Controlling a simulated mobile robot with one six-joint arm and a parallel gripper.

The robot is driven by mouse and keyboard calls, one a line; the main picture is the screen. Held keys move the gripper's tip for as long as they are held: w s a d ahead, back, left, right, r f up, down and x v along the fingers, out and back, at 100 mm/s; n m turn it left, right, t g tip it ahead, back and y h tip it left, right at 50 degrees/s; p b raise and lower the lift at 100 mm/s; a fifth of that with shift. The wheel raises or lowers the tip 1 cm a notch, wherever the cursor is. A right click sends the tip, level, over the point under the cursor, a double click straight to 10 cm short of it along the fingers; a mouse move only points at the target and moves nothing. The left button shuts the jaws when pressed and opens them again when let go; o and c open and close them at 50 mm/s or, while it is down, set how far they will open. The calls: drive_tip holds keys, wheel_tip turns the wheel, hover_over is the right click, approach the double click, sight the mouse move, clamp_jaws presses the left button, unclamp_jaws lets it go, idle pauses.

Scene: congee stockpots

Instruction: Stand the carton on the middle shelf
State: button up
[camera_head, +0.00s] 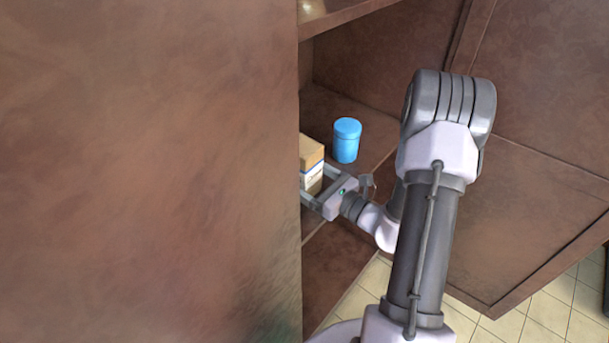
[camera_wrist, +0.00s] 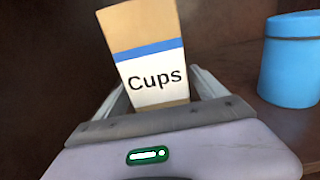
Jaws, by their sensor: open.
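The carton (camera_head: 311,162) is tan with a blue stripe and a white lower band. In the wrist view the carton (camera_wrist: 144,50) shows the word "Cups" and looks upright. In the head view it stands on a brown shelf (camera_head: 378,130) of the cabinet, its left side hidden by the near brown panel. My gripper (camera_head: 314,182) is open, with one finger on each side of the carton. The wrist view also shows my gripper (camera_wrist: 160,90) around the carton's lower part; whether the fingers touch it I cannot tell.
A blue lidded canister (camera_head: 346,140) stands on the same shelf just right of the carton, close to my gripper. A higher shelf (camera_head: 345,12) lies above. The large brown panel (camera_head: 150,170) blocks the left half of the head view. Tiled floor (camera_head: 530,315) shows at lower right.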

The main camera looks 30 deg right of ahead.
drive_tip(key=shift+r, duration=0.15)
drive_tip(key=shift+s+d+p, duration=0.15)
drive_tip(key=shift+s+p, duration=0.15)
drive_tip(key=shift+s, duration=0.05)
drive_tip(key=p+v, duration=0.1)
drive_tip(key=v, duration=1)
drive_tip(key=shift+p, duration=0.4)
